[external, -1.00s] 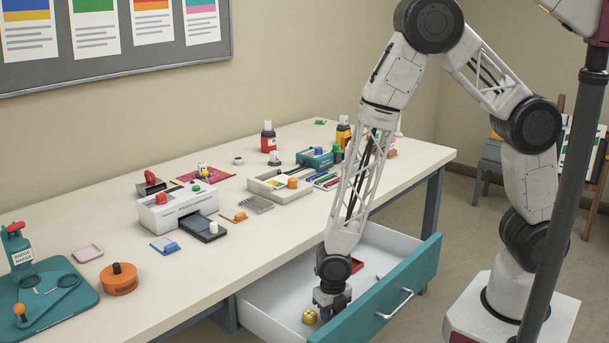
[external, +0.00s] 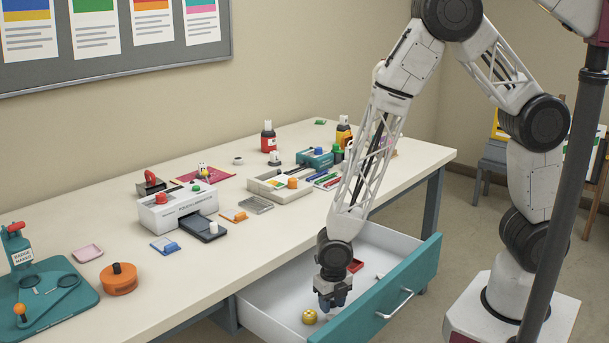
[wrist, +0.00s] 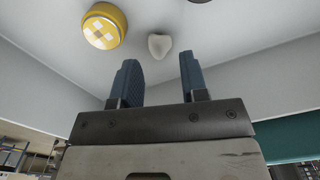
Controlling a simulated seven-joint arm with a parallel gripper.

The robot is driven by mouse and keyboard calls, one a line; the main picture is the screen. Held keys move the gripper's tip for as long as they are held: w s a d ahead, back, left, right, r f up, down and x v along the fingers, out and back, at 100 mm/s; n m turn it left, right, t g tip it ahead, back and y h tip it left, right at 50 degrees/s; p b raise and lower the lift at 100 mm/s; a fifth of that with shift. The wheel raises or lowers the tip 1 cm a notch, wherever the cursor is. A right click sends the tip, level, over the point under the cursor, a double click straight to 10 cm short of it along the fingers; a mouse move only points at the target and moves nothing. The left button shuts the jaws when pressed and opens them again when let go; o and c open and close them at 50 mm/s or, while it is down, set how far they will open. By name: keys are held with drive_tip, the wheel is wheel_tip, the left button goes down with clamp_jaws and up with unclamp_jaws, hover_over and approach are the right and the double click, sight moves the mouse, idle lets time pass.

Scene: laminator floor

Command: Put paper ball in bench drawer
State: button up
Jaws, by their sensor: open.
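The bench drawer (external: 362,314) is pulled open, with a teal front and white inside. My gripper (external: 333,304) hangs inside it, fingers down. In the wrist view its two blue fingers (wrist: 160,78) are apart with nothing between them. A small whitish lump (wrist: 159,46), which looks like the paper ball, lies on the drawer floor just beyond the fingertips, apart from them. I cannot make out this lump in the external view, where the gripper may hide it.
A yellow round object (external: 310,317) lies in the drawer left of my gripper; it also shows in the wrist view (wrist: 104,25). The bench top (external: 130,235) holds a badge maker, a laminator and several supplies.

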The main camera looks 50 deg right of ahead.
sight(332, 314)
wheel_tip(332, 314, up, 8)
idle(0.5)
drive_tip(key=shift+r, duration=0.1)
idle(0.8)
drive_tip(key=w+d+r+m+t, duration=0.1)
drive_tip(key=w+d+r+m, duration=0.1)
drive_tip(key=d+r+m, duration=1.6)
drive_tip(key=s+d+r+m, duration=0.6)
drive_tip(key=d+r+m, duration=0.1)
drive_tip(key=d, duration=0.2)
drive_tip(key=s+d+r+m+t, duration=0.1)
drive_tip(key=s+d+r+m, duration=0.6)
drive_tip(key=d, duration=0.3)
drive_tip(key=shift+d+r+m+t, duration=0.2)
drive_tip(key=shift+r+m+t, duration=0.1)
drive_tip(key=shift+m, duration=0.1)
